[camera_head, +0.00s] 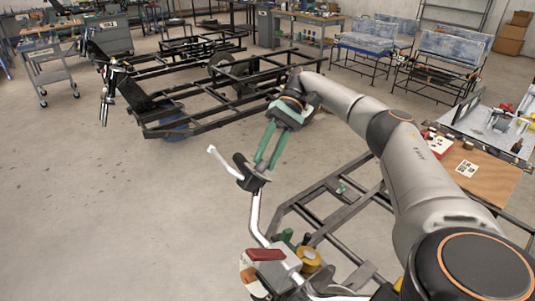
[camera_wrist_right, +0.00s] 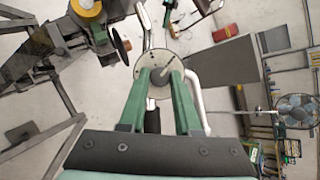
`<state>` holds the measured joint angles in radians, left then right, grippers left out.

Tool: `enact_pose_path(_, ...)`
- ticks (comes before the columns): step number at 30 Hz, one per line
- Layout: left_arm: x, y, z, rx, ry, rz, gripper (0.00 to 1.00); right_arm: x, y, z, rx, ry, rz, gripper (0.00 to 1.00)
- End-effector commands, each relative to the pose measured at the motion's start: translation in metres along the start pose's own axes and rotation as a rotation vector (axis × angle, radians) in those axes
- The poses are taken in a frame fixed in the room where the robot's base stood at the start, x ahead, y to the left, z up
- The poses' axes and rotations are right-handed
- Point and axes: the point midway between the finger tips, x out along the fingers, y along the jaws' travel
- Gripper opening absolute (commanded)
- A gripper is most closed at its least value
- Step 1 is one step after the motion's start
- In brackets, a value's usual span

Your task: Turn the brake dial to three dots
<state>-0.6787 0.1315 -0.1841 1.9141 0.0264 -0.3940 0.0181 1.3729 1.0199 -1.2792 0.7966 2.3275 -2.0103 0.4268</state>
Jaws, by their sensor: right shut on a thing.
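My right gripper (camera_head: 264,164) has green fingers and reaches down to the top of a bent white metal tube (camera_head: 255,215). Its fingertips are at a dark part on the tube's top, which I take to be the brake dial (camera_head: 246,178). In the right wrist view, the green fingers (camera_wrist_right: 167,78) are shut on the grey dial knob, with a pale round plate (camera_wrist_right: 146,60) around it. The dot marks and the dial's setting are too small to read. My left gripper is not in view.
A white handle (camera_head: 223,162) sticks out left of the dial. Below are a yellow roll (camera_head: 309,258) and a red part (camera_head: 266,254). A dark metal frame (camera_head: 325,212) lies to the right, beside a workbench (camera_head: 485,180).

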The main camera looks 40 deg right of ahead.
Motion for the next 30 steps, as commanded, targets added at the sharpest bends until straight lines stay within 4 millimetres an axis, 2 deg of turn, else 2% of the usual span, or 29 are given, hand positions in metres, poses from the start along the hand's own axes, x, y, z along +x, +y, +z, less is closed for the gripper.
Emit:
enact_pose_path(5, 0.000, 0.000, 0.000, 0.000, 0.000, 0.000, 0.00, 0.000, -0.001, 0.000, -0.002, 0.003, -0.002, 0.00)
enact_pose_path(6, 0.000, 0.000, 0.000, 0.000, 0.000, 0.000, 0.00, 0.000, -0.001, 0.000, -0.002, 0.003, -0.002, 0.35)
enact_pose_path(13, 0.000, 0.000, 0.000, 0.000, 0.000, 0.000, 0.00, 0.000, 0.000, 0.000, -0.002, 0.002, 0.000, 0.61)
enact_pose_path(23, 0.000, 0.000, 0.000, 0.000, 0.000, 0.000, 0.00, -0.001, -0.002, 0.001, -0.003, 0.001, 0.000, 0.62)
enact_pose_path(30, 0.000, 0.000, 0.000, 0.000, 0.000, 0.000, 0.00, -0.012, -0.013, 0.011, -0.004, 0.004, 0.001, 0.62)
